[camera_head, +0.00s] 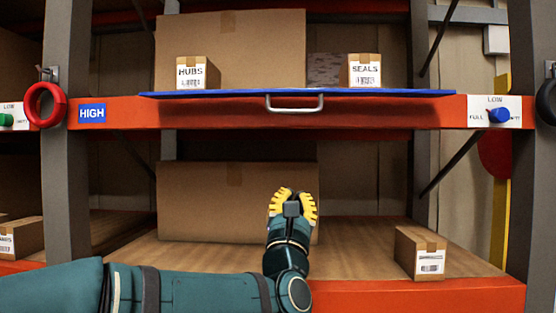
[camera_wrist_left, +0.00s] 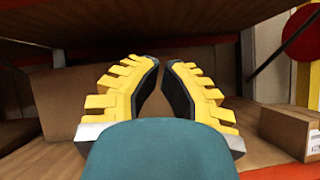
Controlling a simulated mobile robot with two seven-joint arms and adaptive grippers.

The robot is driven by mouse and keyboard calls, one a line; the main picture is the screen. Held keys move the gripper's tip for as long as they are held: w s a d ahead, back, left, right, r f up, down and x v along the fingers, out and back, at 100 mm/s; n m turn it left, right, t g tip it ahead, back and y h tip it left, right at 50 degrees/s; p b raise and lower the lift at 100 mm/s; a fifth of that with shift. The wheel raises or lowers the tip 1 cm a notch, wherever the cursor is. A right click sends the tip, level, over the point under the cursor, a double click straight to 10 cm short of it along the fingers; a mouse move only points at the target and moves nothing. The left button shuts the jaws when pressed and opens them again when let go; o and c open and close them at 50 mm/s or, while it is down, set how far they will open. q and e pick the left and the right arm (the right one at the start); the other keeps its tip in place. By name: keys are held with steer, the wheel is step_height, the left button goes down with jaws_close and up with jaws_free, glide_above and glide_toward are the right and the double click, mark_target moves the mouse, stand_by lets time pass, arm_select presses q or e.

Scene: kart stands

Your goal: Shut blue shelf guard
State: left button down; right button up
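The blue shelf guard (camera_head: 215,94) shows edge-on as a thin, nearly flat blue panel along the front of the upper shelf. Its grey bar handle (camera_head: 294,110) hangs at the middle of its front edge, over the orange beam. My left gripper (camera_head: 294,194) is below it, in front of the lower shelf's opening, with nothing between its fingers. Its yellow fingers stand a little apart, also in the left wrist view (camera_wrist_left: 162,70), pointing under the upper shelf. It is not touching the guard or handle. My right gripper is not in view.
HUBS (camera_head: 198,73) and SEALS (camera_head: 364,71) boxes stand behind the guard, with a large carton (camera_head: 235,40) further back. Below are another large carton (camera_head: 200,200) and a small box (camera_head: 420,252) at right. Grey uprights (camera_head: 67,150) flank the bay. A blue knob (camera_head: 499,115) is at right.

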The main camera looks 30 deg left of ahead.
mark_target(279, 127)
arm_select(q)
steer(key=s+a+r+n+y, duration=0.2)
steer(key=s+r+n+y, duration=0.2)
steer(key=r+n, duration=0.15)
steer(key=shift+m, duration=0.45)
steer(key=p+x, duration=0.1)
steer(key=x, duration=0.2)
steer(key=p+x, duration=0.1)
steer(key=x, duration=0.3)
steer(key=d+p+x, duration=0.1)
steer(key=p+x, duration=0.1)
steer(key=x, duration=0.1)
steer(key=shift+w+a+r, duration=0.1)
steer(key=shift+w+r, duration=0.15)
steer(key=s, duration=0.1)
steer(key=s+d+r, duration=0.1)
steer(key=shift+s+d+r+p, duration=0.25)
steer(key=shift+s+r+p, duration=0.05)
steer(key=shift+s+p, duration=0.1)
steer(key=shift+s+d+h, duration=0.15)
steer(key=shift+s+h, duration=0.05)
steer(key=shift+h, duration=0.2)
steer(key=shift+w, duration=0.1)
